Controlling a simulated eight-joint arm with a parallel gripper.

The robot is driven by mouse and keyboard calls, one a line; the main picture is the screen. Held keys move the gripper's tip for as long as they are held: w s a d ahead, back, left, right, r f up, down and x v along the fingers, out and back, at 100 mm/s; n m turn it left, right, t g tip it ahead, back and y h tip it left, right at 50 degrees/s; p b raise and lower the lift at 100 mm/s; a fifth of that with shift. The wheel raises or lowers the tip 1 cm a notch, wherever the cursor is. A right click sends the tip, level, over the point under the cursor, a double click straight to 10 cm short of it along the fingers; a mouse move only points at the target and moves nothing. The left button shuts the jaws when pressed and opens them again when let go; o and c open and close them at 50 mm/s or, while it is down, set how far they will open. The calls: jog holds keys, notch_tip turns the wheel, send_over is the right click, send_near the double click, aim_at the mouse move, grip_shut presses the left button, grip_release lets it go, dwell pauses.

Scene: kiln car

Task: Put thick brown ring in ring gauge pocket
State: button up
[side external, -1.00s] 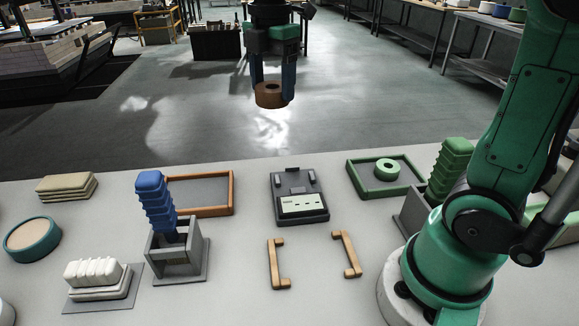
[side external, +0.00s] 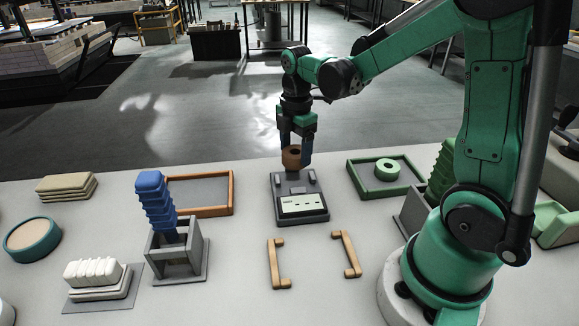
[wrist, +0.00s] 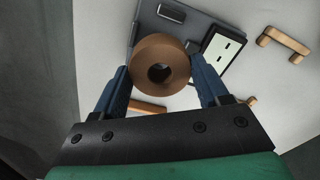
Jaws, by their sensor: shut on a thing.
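The thick brown ring (side external: 291,157) is held between the blue fingers of my gripper (side external: 294,158). In the wrist view the ring (wrist: 160,66) sits flat between both fingertips, its hole facing the camera. My gripper is shut on it, just above the back part of the ring gauge (side external: 301,206), a dark grey block with a pale slotted panel at its front. The gauge also shows in the wrist view (wrist: 172,28), partly covered by the ring. The pocket is hidden, and I cannot tell whether the ring touches the gauge.
A green tray (side external: 353,182) with a green ring (side external: 387,169) stands right of the gauge. An orange-rimmed tray (side external: 232,193) and a blue stack (side external: 155,205) in a grey holder stand left. Two wooden handles (side external: 274,264) lie in front, with bare table between them.

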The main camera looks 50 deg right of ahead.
aim_at(295, 166)
jog(key=shift+f, duration=2.3)
jog(key=shift+f, duration=0.15)
jog(key=o, duration=1.3)
